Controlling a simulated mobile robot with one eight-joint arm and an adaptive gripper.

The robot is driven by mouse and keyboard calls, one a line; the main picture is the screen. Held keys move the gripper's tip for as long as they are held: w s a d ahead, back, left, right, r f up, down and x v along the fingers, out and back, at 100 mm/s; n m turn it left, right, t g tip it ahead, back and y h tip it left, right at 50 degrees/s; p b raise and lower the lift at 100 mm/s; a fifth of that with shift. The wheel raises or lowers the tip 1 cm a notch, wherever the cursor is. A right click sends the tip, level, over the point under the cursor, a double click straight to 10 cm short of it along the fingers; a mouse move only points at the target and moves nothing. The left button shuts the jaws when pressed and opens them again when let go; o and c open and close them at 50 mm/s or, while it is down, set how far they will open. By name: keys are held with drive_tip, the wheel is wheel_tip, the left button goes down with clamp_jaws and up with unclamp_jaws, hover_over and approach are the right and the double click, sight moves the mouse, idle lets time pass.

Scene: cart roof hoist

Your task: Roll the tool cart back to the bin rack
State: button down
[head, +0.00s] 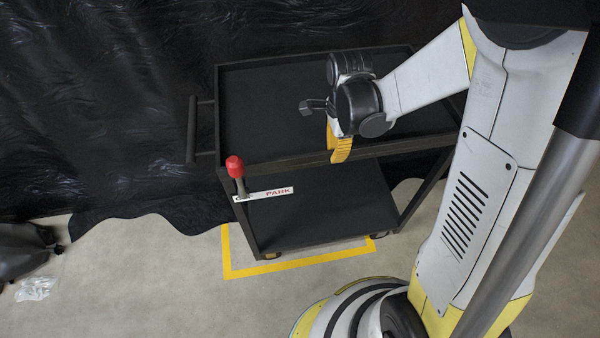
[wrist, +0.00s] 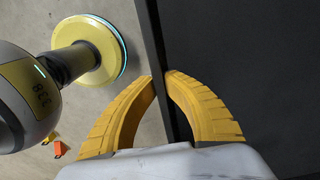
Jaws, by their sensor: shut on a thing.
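The black tool cart (head: 300,110) has two shelves and a push handle (head: 191,130) on its left end. A lever with a red knob (head: 236,167) stands nearly upright at its near left corner, by the left end of a white plate marked PARK (head: 278,192). My gripper (head: 339,155) is at the near long rim of the top shelf. In the wrist view its yellow fingers (wrist: 160,77) are closed on the thin cart rim (wrist: 150,35), one on each side. The bin rack is not in view.
Yellow floor tape (head: 290,265) runs along the cart's near side and left corner. Black plastic sheeting (head: 100,100) hangs behind. A dark wheeled object (head: 25,245) and crumpled clear plastic (head: 36,289) lie at far left. Small orange blocks (wrist: 59,149) lie on the floor. Floor between is bare.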

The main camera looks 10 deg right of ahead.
sight(410, 139)
drive_tip(key=shift+d, duration=0.15)
drive_tip(key=shift+s+d, duration=0.2)
drive_tip(key=shift+d, duration=4.8)
drive_tip(key=shift+s+d+b, duration=0.15)
drive_tip(key=shift+d+b, duration=0.35)
drive_tip(key=shift+d, duration=4.5)
drive_tip(key=shift+s+d, duration=0.2)
drive_tip(key=shift+d, duration=4.8)
